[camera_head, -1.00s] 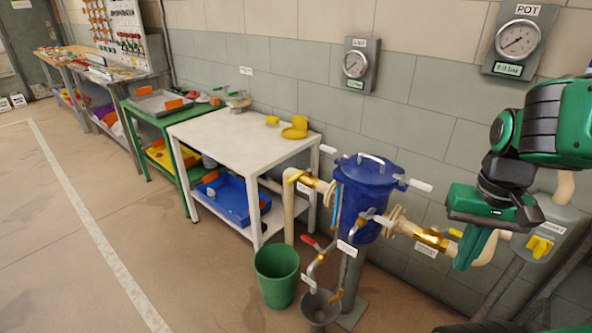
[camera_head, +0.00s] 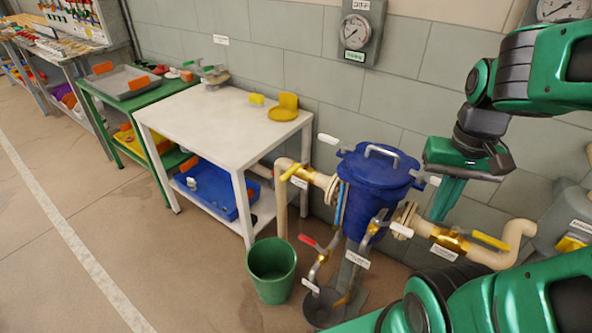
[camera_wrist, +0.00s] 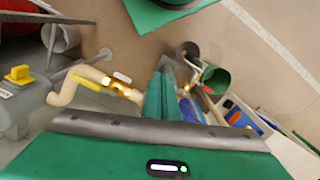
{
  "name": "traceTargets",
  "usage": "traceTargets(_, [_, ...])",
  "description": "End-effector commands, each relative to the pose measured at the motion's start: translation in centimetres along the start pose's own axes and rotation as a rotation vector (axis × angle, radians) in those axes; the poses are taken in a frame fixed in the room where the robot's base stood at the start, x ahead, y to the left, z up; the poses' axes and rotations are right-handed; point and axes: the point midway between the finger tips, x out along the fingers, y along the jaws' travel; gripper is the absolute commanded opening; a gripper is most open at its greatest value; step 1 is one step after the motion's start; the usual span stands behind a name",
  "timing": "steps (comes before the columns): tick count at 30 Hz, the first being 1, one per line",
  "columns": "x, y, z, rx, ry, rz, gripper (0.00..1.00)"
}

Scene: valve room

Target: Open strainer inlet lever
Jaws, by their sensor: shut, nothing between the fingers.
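The blue strainer vessel (camera_head: 375,195) stands against the wall with pipes on both sides. The left pipe has a brass valve with a yellow lever (camera_head: 295,171) set across it. The right pipe has a brass valve (camera_head: 452,241) with a yellow lever (camera_head: 491,241) pointing right, roughly along the pipe. I cannot read which label says inlet. My gripper (camera_head: 440,215) is shut and empty, fingers down, just above the right valve in the picture; contact is unclear. In the wrist view the shut fingers (camera_wrist: 165,75) are right of that valve's brass body (camera_wrist: 117,88).
A red-handled drain lever (camera_head: 308,240) and a white-handled one (camera_head: 380,216) sit below the vessel, over a grey funnel (camera_head: 322,307). A green bucket (camera_head: 271,270) and a white table (camera_head: 215,120) stand left. A grey tank (camera_head: 567,215) is right.

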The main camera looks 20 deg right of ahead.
Motion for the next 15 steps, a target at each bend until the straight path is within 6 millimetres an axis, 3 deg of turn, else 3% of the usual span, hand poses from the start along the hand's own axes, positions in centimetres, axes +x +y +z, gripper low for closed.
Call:
traceTargets(5, [-0.5,0.2,0.2,-0.035,0.020,-0.008,0.00])
traceTargets(11, [0.1,-3.7,-5.2,-0.266,0.071,-0.019,0.00])
traceTargets(15, [1.2,-8.5,-10.3,-0.499,0.129,-0.046,0.00])
